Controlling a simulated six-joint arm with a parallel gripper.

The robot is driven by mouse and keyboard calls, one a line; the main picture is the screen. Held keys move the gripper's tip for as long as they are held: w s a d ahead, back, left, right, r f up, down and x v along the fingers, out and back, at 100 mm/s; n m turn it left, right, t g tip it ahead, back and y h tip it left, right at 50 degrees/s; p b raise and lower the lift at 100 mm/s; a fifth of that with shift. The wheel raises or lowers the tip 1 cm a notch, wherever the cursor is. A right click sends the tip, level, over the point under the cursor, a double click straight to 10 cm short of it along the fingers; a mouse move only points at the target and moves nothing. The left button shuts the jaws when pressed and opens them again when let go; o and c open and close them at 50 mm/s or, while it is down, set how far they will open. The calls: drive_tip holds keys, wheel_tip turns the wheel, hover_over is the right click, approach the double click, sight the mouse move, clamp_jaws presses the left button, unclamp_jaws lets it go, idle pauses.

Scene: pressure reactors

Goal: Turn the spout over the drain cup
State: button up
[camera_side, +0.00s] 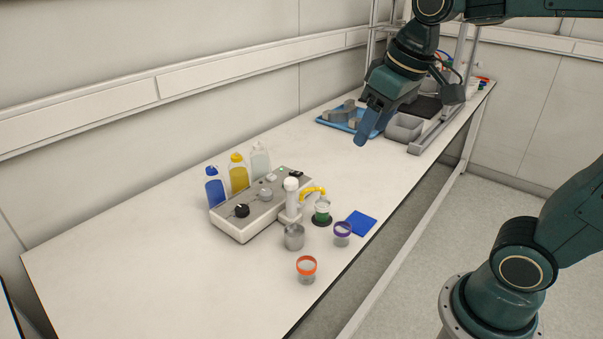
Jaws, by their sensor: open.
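A yellow curved spout (314,190) comes off a white upright post (291,203) on the front of the grey control unit. Its outlet points right and down, above a clear cup with a green band (322,214) on a dark round base. A plain grey cup (293,238) stands just in front of the post and looks like the drain cup, though no label shows. The spout is turned away from this grey cup. My gripper (363,132), with blue fingers, is open and empty, high above the bench and well behind the spout.
An orange-rimmed cup (306,270) and a purple-rimmed cup (342,234) stand near the front edge, with a blue square pad (361,223) beside them. Blue, yellow and clear bottles (238,172) stand behind the control unit (245,218). A blue tray (335,121) and grey bin (403,128) lie farther back.

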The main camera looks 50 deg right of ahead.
drive_tip(key=w+d+f+g, duration=0.2)
drive_tip(key=w, duration=1.1)
drive_tip(key=g, duration=0.2)
hover_over(291, 180)
wheel_tip(291, 180, down, 7)
wheel_tip(291, 180, down, 14)
drive_tip(key=shift+r, duration=0.15)
clamp_jaws()
